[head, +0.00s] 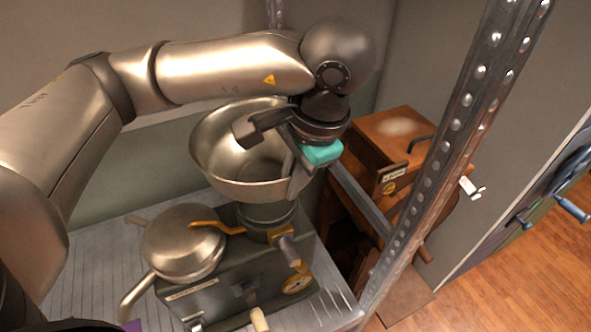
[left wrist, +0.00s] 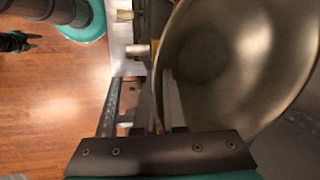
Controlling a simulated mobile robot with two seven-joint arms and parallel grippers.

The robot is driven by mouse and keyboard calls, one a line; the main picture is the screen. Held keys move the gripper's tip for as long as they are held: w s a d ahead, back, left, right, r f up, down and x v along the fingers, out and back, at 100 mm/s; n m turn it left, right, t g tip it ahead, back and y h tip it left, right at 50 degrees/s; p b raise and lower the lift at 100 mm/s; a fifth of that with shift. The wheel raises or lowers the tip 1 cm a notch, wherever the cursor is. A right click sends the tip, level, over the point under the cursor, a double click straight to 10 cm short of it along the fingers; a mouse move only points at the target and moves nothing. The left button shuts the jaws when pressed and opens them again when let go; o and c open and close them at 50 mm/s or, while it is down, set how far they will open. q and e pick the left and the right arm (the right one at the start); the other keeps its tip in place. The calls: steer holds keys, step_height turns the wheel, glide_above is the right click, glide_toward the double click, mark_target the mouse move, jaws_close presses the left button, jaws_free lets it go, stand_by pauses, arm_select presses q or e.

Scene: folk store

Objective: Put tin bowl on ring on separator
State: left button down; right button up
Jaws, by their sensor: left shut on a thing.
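The tin bowl (head: 215,150) is a wide, shiny metal bowl. In the head view it is above the separator (head: 235,285), slightly tilted with its open side up. My left gripper (head: 298,165) is shut on the bowl's right rim. In the left wrist view the bowl (left wrist: 225,55) fills the right side, with its rim between the fingers (left wrist: 162,105). The separator's round ring (head: 267,213) is just below the bowl and partly hidden by it. I cannot tell whether bowl and ring touch.
A lidded metal pan (head: 184,242) stands left of the ring. A perforated metal shelf post (head: 450,150) rises close on the right. Beyond it is a wooden box (head: 400,140) with a dark handle. The wooden floor (head: 500,275) is open at the right.

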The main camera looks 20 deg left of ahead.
arm_select(q)
steer(key=shift+f+b, duration=1.55)
steer(key=shift+f, duration=1.15)
steer(key=shift+f+b, duration=0.7)
steer(key=shift+b, duration=0.1)
steer(key=c, duration=0.9)
jaws_free()
steer(key=p+v, duration=0.1)
steer(key=v, duration=1.4)
steer(key=shift+r+p, duration=0.2)
steer(key=shift+p, duration=0.2)
